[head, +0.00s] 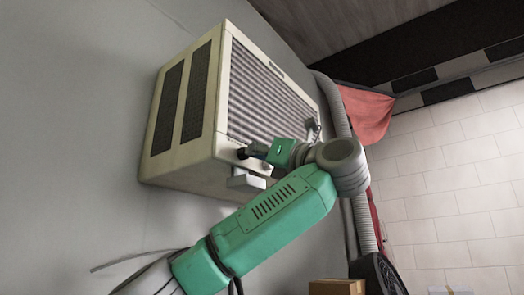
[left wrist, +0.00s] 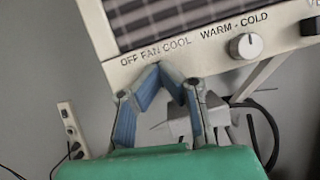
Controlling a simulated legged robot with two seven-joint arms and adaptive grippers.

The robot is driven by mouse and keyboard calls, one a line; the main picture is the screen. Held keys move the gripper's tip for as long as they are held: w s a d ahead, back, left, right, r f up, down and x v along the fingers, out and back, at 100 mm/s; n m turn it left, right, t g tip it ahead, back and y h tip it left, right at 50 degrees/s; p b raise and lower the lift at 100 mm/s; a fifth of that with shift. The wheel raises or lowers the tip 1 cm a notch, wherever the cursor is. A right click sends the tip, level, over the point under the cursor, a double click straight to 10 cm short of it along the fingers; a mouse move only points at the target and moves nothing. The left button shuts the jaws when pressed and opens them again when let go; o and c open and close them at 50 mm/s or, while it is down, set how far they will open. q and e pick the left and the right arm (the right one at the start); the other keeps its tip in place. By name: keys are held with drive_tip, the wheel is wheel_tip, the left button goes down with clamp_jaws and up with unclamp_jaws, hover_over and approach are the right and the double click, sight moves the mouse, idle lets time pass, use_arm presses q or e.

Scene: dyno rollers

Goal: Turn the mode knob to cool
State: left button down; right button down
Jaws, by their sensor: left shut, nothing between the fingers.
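The beige wall air conditioner (head: 185,155) has a slatted front grille. In the left wrist view its control panel (left wrist: 215,63) carries the labels OFF, FAN, COOL and WARM - COLD. The round white temperature knob (left wrist: 246,45) shows below WARM - COLD. I cannot see the mode knob; my fingers cover the panel area under the OFF FAN COOL label. My left gripper (head: 247,153) is at the lower front edge of the unit. In the left wrist view its blue-padded fingers (left wrist: 167,72) come together at the panel, with nothing seen held. I cannot tell whether they touch it.
A pale box (head: 246,181) sits below the unit's lower edge. A grey corrugated hose (head: 365,222) runs down to its right, with a red cloth (head: 368,115) behind. A power strip (left wrist: 72,130) and dark cables show against the grey wall. A cardboard box (head: 337,287) is at the bottom.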

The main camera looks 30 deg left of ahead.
use_arm(q)
drive_tip(key=shift+a+f+m+b, duration=0.1)
drive_tip(key=shift+a+m+b, duration=0.3)
drive_tip(key=shift+m, duration=0.1)
drive_tip(key=c, duration=2.1)
unclamp_jaws()
drive_tip(key=shift+t, duration=0.3)
drive_tip(key=o, duration=0.6)
drive_tip(key=shift+w, duration=0.1)
drive_tip(key=shift+o, duration=1)
drive_tip(key=shift+w+a+h, duration=0.1)
drive_tip(key=shift+a+h, duration=0.1)
drive_tip(key=shift+h, duration=0.1)
drive_tip(key=shift+a+f, duration=0.15)
drive_tip(key=shift+a, duration=0.55)
drive_tip(key=shift+d, duration=0.5)
drive_tip(key=v, duration=1.2)
